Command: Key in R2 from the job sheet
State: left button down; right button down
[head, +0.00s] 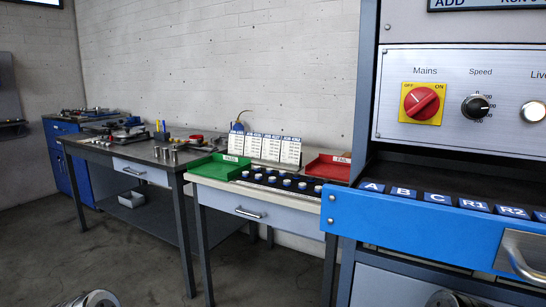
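The R2 label (513,212) is on the blue front ledge (420,222) of the machine at the right, after the A, B, C and R1 labels (473,205). Several white printed cards (271,147) stand upright at the back of the middle bench; their text is too small to read, and I cannot tell whether one is the job sheet. A screen (500,4) at the top right is cut off by the frame, with only "ADD" and part of a line showing. Neither gripper can be made out; only rounded metal parts of my arms show at the bottom edge.
The machine panel has a red Mains switch (421,103), a Speed knob (475,107) and a metal handle (524,256) lower down. The middle bench holds a green tray (219,167), a red tray (328,168) and several small weights. A tool bench (125,160) stands left; the floor in front is clear.

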aim_at(500, 210)
jog(key=k+j+z, duration=0.1)
jog(key=z, duration=1.4)
